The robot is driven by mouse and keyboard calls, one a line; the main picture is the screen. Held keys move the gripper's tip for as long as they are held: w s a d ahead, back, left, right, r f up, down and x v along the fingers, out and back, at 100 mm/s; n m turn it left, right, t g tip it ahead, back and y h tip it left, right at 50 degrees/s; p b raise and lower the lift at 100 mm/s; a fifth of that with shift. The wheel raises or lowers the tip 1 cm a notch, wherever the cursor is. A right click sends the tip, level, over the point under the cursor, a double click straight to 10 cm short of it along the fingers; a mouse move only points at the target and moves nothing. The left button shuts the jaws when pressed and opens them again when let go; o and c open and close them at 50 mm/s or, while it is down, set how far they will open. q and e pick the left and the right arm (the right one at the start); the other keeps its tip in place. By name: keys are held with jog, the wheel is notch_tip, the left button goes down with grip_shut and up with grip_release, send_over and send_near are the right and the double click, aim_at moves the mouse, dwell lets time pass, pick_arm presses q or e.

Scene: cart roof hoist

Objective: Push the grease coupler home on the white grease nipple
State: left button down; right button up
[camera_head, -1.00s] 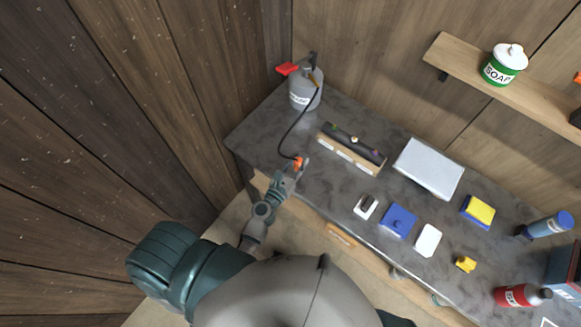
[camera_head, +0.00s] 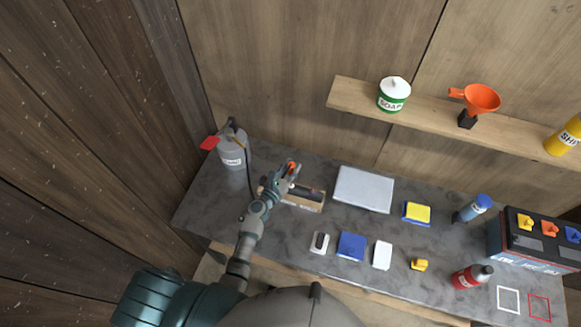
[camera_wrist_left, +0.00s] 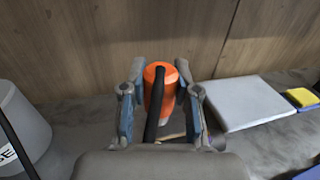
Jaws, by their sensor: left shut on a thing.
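My left gripper (camera_head: 288,175) is shut on the orange grease coupler (camera_head: 292,166), held over the dark bar with its wooden label strip (camera_head: 305,205). In the left wrist view the coupler (camera_wrist_left: 159,85) stands between the two fingers, with the black hose running down in front of it. My gripper covers much of the bar. The grey grease canister (camera_head: 232,152) with a red handle (camera_head: 210,142) stands at the left back of the bench. My right gripper is not in view.
A grey-white flat box (camera_head: 363,189) lies right of the bar. In front are a small switch (camera_head: 319,242), a blue pad (camera_head: 352,246) and a white card (camera_head: 382,255). The grey bench (camera_head: 205,200) is clear at its left front. A shelf (camera_head: 350,100) runs above.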

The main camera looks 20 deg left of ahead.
pick_arm(q)
jog(key=shift+d+f+b, duration=0.15)
jog(key=shift+f+b, duration=0.25)
jog(key=b, duration=0.5)
send_over(291, 184)
jog(key=f, duration=0.4)
jog(key=shift+w+f, duration=0.25)
jog(key=shift+f, duration=0.3)
jog(key=shift+r, duration=0.1)
jog(key=shift+s+f+b, duration=0.1)
jog(key=shift+f+b, duration=1.2)
jog(key=shift+f, duration=0.15)
jog(key=c, duration=0.8)
grip_release()
